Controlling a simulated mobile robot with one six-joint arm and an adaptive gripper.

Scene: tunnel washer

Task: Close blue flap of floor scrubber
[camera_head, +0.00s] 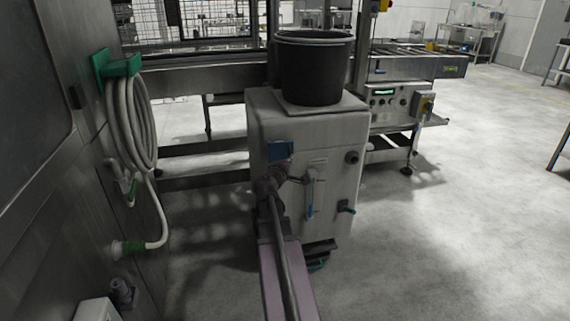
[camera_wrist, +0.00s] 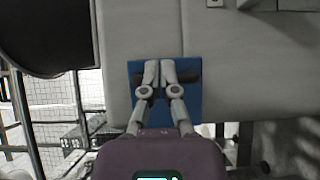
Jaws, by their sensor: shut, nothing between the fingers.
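The floor scrubber (camera_head: 333,140) is a pale grey upright machine in the middle of the head view. Its blue flap (camera_head: 281,149) is on the upper left of the front face; it also shows in the wrist view (camera_wrist: 161,110). I cannot tell the flap's exact angle to the body. My gripper (camera_wrist: 164,68) is shut and empty, with both fingertips side by side in front of the flap's upper part. Whether they touch it is unclear. In the head view my arm reaches up to just below the flap, and the fingertips are hard to make out.
A dark bucket (camera_head: 313,68) stands on top of the scrubber. A small handle (camera_head: 310,190) and a knob (camera_head: 352,157) sit to the flap's right. A coiled hose (camera_head: 132,125) hangs on the metal wall at left. Open floor (camera_head: 460,200) lies to the right.

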